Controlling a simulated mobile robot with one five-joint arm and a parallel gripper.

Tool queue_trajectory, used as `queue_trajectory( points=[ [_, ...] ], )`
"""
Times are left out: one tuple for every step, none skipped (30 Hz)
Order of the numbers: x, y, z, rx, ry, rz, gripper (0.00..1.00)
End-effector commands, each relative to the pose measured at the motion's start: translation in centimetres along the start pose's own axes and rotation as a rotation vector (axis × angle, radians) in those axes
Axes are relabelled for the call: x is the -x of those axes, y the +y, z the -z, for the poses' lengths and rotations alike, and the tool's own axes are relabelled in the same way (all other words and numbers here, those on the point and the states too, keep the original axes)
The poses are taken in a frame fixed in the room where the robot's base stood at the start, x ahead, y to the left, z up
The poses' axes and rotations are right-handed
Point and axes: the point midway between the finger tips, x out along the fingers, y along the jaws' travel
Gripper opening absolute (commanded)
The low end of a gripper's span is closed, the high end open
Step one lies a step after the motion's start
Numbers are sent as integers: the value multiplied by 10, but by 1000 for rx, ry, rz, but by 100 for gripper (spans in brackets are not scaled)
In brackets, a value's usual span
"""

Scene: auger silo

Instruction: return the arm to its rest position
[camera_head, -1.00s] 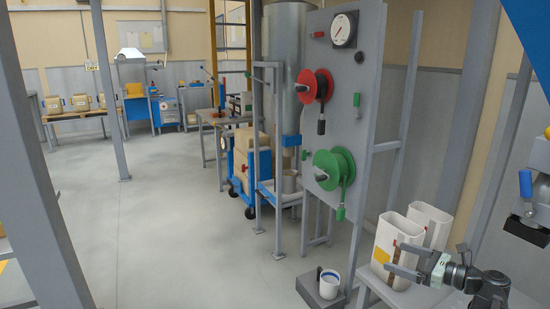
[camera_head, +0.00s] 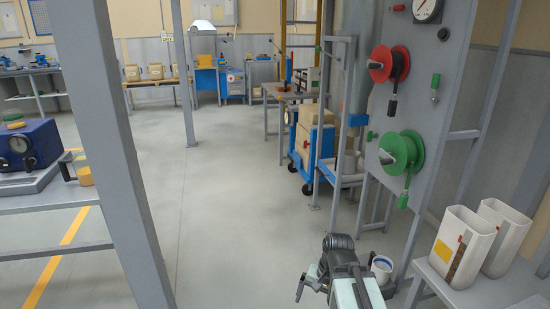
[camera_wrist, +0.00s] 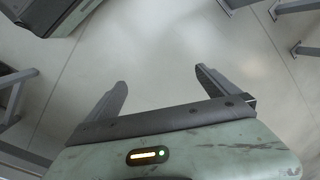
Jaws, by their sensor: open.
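My gripper (camera_wrist: 160,78) is open and empty in the wrist view, its two dark fingers apart above bare grey floor. In the head view my arm shows at the bottom centre, in front of the panel stand. One gripper finger (camera_head: 302,282) points toward the left there, and the other is hard to make out. Nothing is held, and no object is between the fingers.
Two white bins (camera_head: 463,248) stand on a shelf at the right. A panel with a red reel (camera_head: 382,65) and a green reel (camera_head: 400,152) rises behind. A grey post (camera_head: 112,150) stands left. The middle floor is clear.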

Motion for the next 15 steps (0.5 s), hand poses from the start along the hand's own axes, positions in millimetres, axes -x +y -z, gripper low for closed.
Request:
queue_trajectory(
  points=[
    [0,14,3,88,20,-53,99],
    [1,21,6,147,29,-85,99],
    [2,30,9,224,36,-122,99],
    [3,34,11,281,38,-143,99],
    [3,36,12,340,36,-154,99],
    [3,38,13,416,29,-153,99],
    [22,36,12,420,28,-152,99],
    [34,35,12,415,29,-151,99],
    [45,33,11,414,29,-151,99],
    [53,32,11,413,29,-150,99],
    [62,31,10,413,29,-150,99],
    [74,29,9,412,29,-150,99],
    [82,28,9,412,29,-149,99],
    [93,26,8,412,29,-149,99],
    [106,24,7,412,29,-149,99]
  ],
)
